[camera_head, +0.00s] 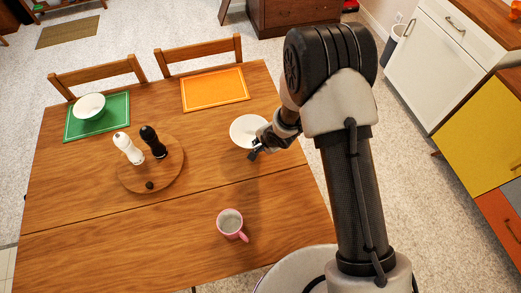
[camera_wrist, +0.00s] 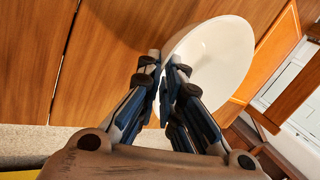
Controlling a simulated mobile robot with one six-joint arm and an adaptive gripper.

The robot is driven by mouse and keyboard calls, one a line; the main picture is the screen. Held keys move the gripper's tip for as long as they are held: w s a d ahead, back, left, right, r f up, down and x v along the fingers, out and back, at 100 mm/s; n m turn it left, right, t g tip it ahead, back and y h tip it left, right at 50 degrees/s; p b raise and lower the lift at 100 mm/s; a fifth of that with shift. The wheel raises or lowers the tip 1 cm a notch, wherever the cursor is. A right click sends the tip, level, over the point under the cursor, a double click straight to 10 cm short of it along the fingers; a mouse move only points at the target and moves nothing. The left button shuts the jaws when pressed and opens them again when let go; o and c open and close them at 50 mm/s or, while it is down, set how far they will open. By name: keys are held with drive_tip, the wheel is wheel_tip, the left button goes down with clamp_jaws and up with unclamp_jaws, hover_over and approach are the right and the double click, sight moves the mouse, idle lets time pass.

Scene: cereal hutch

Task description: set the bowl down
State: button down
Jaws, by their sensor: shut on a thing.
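A white bowl (camera_head: 245,129) shows over the right part of the wooden table, below and right of the orange placemat (camera_head: 222,86). My gripper (camera_head: 256,151) is shut on the bowl's near rim. In the wrist view the bowl (camera_wrist: 222,55) looks tilted, and the fingertips of my gripper (camera_wrist: 163,72) meet at its left edge. The inside of the bowl looks empty. I cannot tell whether its underside touches the table (camera_head: 120,228). A second white bowl (camera_head: 89,105) stands on the green placemat (camera_head: 112,124) at the far left.
A round wooden board (camera_head: 170,176) carries a white shaker (camera_head: 128,148), a black shaker (camera_head: 153,141) and a small dark knob. A pink mug (camera_head: 231,223) stands near the front. Two chairs stand behind the table. The orange placemat is bare, and the table's front left is clear.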

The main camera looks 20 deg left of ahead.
wheel_tip(320, 180, down, 3)
drive_tip(key=shift+w+f+b, duration=0.1)
drive_tip(key=shift+b, duration=0.45)
drive_tip(key=c, duration=2.2)
unclamp_jaws()
drive_tip(key=o, duration=0.4)
